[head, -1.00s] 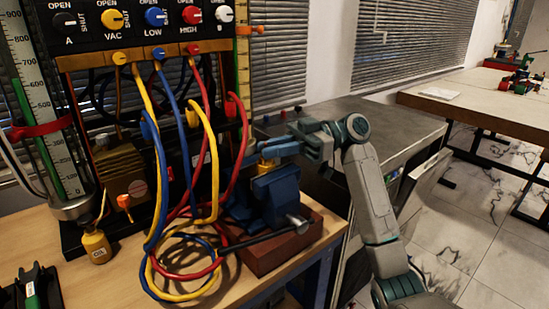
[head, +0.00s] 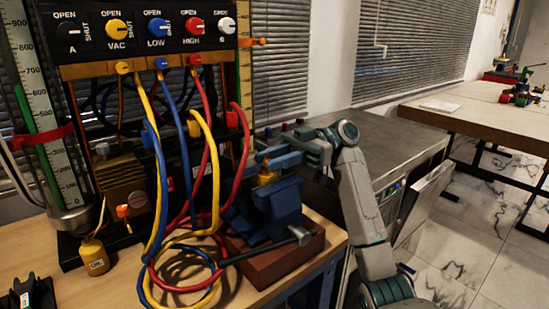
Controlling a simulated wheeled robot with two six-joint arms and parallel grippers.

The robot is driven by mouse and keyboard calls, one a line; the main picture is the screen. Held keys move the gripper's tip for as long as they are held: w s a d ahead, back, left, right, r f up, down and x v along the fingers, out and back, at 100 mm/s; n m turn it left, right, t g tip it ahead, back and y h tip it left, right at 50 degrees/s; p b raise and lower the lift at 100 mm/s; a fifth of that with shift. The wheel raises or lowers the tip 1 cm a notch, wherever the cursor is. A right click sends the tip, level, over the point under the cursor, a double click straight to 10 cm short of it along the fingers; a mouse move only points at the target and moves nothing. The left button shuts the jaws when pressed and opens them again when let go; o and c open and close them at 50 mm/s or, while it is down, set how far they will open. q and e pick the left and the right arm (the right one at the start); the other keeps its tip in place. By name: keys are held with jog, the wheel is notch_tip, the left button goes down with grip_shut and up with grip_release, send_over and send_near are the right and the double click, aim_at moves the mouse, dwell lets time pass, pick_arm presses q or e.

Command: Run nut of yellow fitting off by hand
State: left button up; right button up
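A blue vise (head: 283,205) stands on a reddish-brown block at the front right of the bench. A small yellow fitting (head: 267,178) sits upright at the vise jaws. Its nut is too small and too covered to make out. My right gripper (head: 264,158) comes in from the right with its blue-grey fingers just over the fitting's top. The fingers overlap the top of the fitting in this view. I cannot tell whether they touch it or how far apart they are. My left gripper is not in view.
A gauge rig with a valve panel (head: 140,30) stands left of the vise. Yellow, blue and red hoses (head: 180,255) hang and coil beside it. The vise handle (head: 265,245) sticks out over the block. A dark grey cabinet (head: 400,130) is behind my arm.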

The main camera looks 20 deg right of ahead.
jog(key=shift+o, duration=0.7)
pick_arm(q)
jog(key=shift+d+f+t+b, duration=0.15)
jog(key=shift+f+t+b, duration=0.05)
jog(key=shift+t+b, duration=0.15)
pick_arm(e)
jog(key=v, duration=1.1)
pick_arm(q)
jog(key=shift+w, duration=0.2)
pick_arm(e)
jog(key=shift+a, duration=0.1)
jog(key=shift+r, duration=0.1)
